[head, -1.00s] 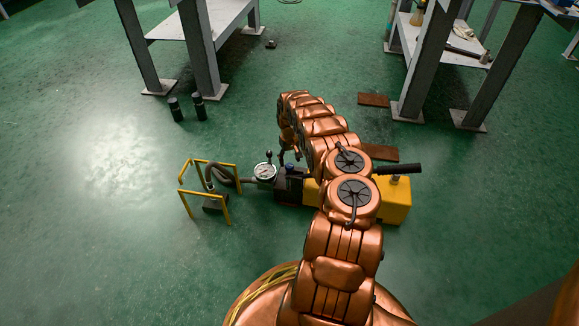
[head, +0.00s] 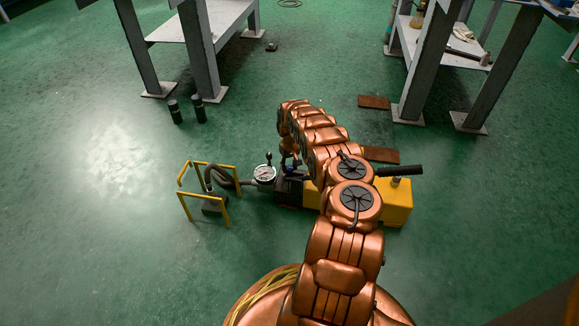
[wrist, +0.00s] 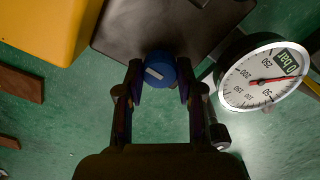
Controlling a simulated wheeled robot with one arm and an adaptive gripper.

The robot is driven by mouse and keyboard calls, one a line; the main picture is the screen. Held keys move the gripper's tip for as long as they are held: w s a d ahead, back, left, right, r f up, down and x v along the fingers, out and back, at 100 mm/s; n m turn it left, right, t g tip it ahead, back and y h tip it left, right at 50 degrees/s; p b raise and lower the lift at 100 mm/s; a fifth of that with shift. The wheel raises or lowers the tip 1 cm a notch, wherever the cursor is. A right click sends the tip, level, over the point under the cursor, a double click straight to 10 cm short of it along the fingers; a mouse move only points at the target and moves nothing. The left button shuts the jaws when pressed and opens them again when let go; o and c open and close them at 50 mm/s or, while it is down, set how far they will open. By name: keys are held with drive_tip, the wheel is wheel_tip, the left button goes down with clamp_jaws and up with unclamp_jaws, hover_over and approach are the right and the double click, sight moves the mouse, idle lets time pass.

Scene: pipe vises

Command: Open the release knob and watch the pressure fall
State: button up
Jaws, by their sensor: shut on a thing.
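The release knob (wrist: 160,68) is a blue round cap with a white mark, on the dark block of the pump. My gripper (wrist: 158,84) is shut on it, one finger on each side in the wrist view. In the head view my gripper (head: 289,160) is at the pump's dark end, partly hidden by my arm. The pressure gauge (wrist: 262,76) has a white dial and a red needle, tilted in the wrist view; I cannot read its value surely. The gauge also shows in the head view (head: 264,174). The yellow pump body (head: 397,203) is partly behind my arm.
A yellow frame (head: 224,210) with a hose (head: 218,176) stands left of the gauge. A black pump handle (head: 402,170) sticks out right. Brown plates (head: 374,102) lie behind. Two dark cylinders (head: 200,110) stand near the table legs. The left floor is clear.

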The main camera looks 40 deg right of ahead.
sight(289, 167)
drive_tip(key=shift+c, duration=1)
drive_tip(key=shift+r+m+p, duration=0.15)
drive_tip(key=shift+m+p, duration=0.25)
drive_tip(key=shift+p, duration=0.2)
drive_tip(key=shift+m+p, duration=0.3)
drive_tip(key=o, duration=1.1)
drive_tip(key=shift+o, duration=0.2)
wheel_tip(289, 167, up, 12)
drive_tip(key=shift+f, duration=0.2)
